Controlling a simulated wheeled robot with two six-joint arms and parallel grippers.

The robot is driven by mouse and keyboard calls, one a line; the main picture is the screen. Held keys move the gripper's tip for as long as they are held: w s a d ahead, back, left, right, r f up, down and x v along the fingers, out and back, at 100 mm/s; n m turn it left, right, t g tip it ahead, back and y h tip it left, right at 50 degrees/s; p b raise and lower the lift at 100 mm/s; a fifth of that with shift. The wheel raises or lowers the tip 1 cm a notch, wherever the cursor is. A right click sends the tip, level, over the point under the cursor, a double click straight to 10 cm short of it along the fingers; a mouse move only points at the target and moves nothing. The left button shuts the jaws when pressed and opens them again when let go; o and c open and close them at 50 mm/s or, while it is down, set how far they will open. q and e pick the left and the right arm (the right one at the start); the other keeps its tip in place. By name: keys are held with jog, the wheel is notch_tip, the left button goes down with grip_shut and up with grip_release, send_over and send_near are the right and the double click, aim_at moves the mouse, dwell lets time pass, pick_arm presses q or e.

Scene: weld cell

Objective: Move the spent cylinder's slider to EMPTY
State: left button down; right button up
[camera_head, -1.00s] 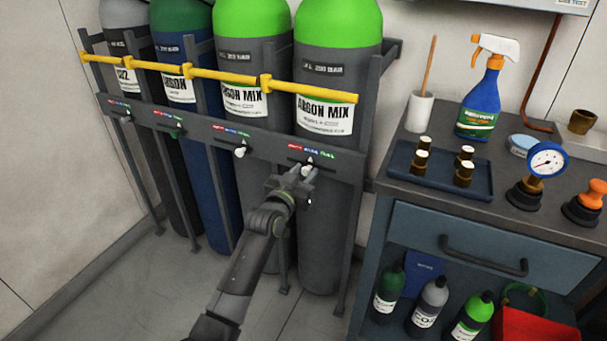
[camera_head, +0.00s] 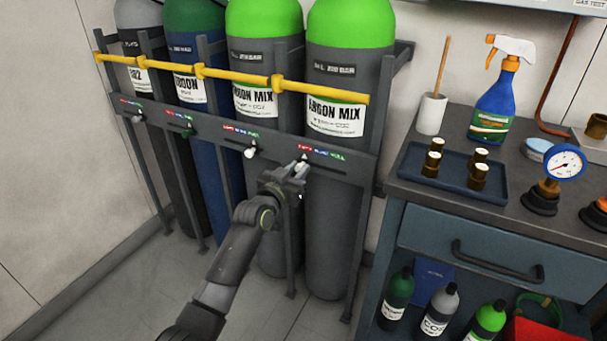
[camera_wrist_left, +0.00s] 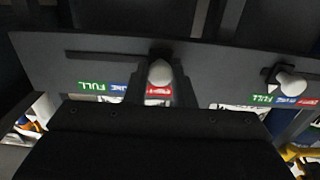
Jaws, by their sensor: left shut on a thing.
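The rightmost argon mix cylinder (camera_head: 334,225) stands in the rack, with a red, blue and green label strip (camera_head: 321,152) on the rail before it. My left gripper (camera_head: 296,170) is at the rail below the red, left end of that strip. In the left wrist view, which is upside down, the pale slider knob (camera_wrist_left: 160,72) sits between the fingers of my left gripper (camera_wrist_left: 160,88), shut on it. The knob lines up with the red segment (camera_wrist_left: 159,91). My right gripper is not in view.
The neighbouring argon mix cylinder's slider (camera_head: 250,153) is left of my gripper. A yellow bar (camera_head: 230,78) crosses the cylinders. The workbench (camera_head: 420,215) at the right holds a blue tray (camera_head: 413,172), a spray bottle (camera_head: 495,105) and a gauge (camera_head: 564,163).

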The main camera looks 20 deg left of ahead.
pick_arm(q)
jog(key=shift+a+r, duration=0.1)
jog(key=shift+a, duration=0.05)
jog(key=c, duration=1.7)
grip_release()
jog(key=o, duration=0.5)
jog(key=shift+a, duration=0.2)
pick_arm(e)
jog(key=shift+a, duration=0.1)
pick_arm(q)
jog(key=shift+d, duration=0.1)
jog(key=shift+s, duration=0.1)
jog(key=shift+s, duration=0.3)
jog(key=s+a+p, duration=0.2)
jog(key=s+a, duration=0.1)
jog(key=s, duration=1.3)
jog(key=shift+s+a, duration=0.15)
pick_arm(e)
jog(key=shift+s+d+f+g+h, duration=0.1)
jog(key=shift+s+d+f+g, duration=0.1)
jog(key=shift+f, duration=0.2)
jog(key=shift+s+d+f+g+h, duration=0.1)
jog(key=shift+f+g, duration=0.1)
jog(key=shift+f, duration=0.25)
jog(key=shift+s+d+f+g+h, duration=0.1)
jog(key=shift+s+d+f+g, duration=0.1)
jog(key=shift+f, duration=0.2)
